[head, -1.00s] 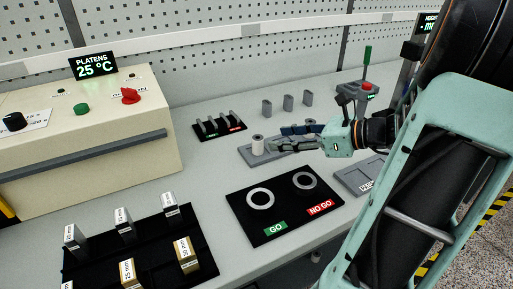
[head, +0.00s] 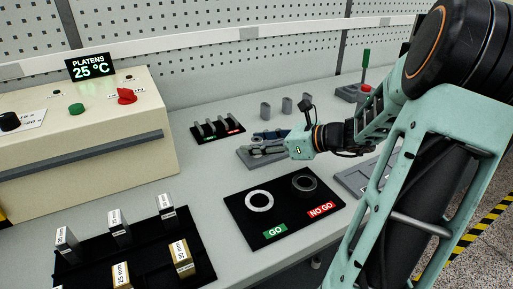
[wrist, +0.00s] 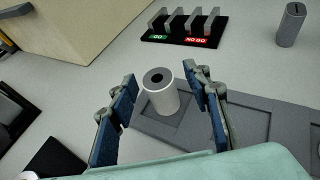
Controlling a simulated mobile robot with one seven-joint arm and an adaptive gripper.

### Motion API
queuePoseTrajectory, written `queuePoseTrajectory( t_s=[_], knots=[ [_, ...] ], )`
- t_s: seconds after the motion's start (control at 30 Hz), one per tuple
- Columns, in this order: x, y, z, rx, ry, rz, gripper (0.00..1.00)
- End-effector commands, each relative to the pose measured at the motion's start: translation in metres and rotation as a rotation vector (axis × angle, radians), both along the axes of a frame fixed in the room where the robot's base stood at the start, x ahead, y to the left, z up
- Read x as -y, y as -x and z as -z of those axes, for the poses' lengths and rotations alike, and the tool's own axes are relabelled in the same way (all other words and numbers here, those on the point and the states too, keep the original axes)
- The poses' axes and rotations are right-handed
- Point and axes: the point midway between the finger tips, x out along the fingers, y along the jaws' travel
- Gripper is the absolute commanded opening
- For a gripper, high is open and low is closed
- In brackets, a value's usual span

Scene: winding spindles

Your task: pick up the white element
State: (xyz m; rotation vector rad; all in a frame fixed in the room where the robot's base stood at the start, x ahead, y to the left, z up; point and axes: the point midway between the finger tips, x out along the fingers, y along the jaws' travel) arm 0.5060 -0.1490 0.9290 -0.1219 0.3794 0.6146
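The white element (wrist: 162,98) is an upright white cylinder with a dark hole in its top. In the wrist view it stands in a recess of a grey tray (wrist: 255,124). My gripper (wrist: 162,80) is open, with one blue-padded finger on each side of the cylinder in the picture. Gaps show on both sides, so it is not gripped.
A black rack (head: 217,130) with grey pieces stands behind the tray. A black GO/NO GO board (head: 240,215) with two rings lies in front. A beige platen machine (head: 80,180) stands left.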

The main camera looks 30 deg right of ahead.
Motion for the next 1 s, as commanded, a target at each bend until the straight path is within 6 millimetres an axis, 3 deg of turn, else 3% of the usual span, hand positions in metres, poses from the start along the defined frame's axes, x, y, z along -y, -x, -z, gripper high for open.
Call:
queuePoseTrajectory(
  t_s=[0.03,0.4,0.77,1.0],
  knots=[
    [0.0,0.0,0.0,0.0,0.0,0.0,0.38],
    [0.0,0.0,0.0,0.0,0.0,0.0,0.0],
    [0.0,0.0,-0.007,0.0,0.002,-0.001,0.0],
    [0.002,0.007,-0.042,0.0,0.005,0.002,0.0]
  ],
)
